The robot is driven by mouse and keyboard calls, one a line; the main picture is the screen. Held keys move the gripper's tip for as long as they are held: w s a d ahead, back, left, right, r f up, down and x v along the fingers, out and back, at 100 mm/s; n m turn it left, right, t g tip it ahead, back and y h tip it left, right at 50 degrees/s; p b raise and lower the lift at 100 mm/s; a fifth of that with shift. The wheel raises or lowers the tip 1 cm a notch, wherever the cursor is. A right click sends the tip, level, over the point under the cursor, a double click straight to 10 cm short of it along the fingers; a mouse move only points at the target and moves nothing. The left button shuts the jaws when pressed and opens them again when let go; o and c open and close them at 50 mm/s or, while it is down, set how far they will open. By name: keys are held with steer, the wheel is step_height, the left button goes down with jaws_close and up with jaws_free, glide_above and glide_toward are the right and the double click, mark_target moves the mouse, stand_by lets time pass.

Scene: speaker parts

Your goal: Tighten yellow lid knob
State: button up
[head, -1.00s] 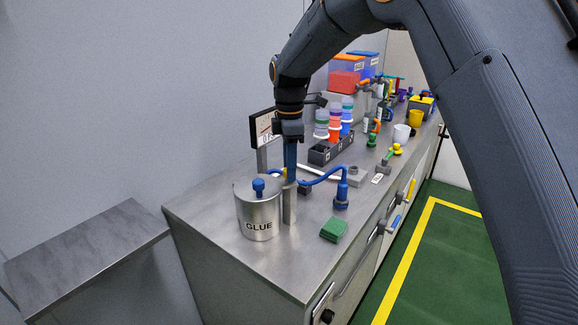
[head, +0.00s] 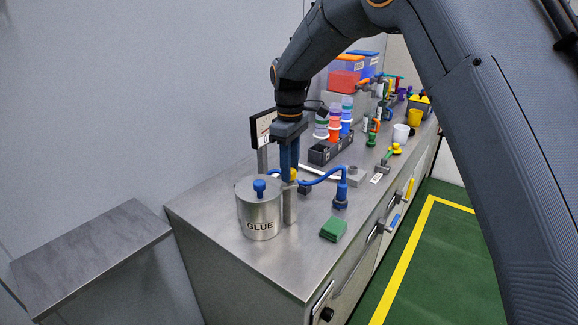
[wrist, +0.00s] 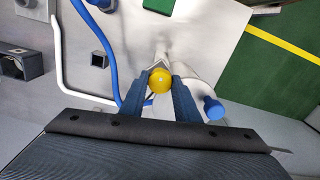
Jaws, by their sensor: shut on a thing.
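The yellow lid knob (wrist: 160,80) is a round ball in the wrist view, between the two blue fingers of my gripper (wrist: 160,95). The fingers are shut on it from both sides. In the head view my gripper (head: 289,175) points straight down over a slim grey metal post (head: 290,206), and a bit of the yellow knob (head: 293,174) shows beside the fingers. The post stands right beside the glue pot (head: 259,217), which has its own blue knob (head: 259,186). What lies directly beneath the yellow knob is mostly hidden.
A blue hose runs to a blue fitting (head: 341,190) on the right. A green block (head: 333,229) lies near the front edge. The front left worktop is clear.

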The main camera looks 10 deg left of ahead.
steer(key=shift+w+a+r+m, duration=0.1)
steer(key=shift+w+r+m, duration=0.1)
steer(key=shift+m, duration=0.5)
steer(key=o, duration=1.1)
steer(key=shift+f, duration=0.1)
steer(key=shift+c, duration=0.2)
steer(key=shift+s, duration=0.1)
steer(key=shift+r+b, duration=0.95)
steer(key=shift+r, duration=3)
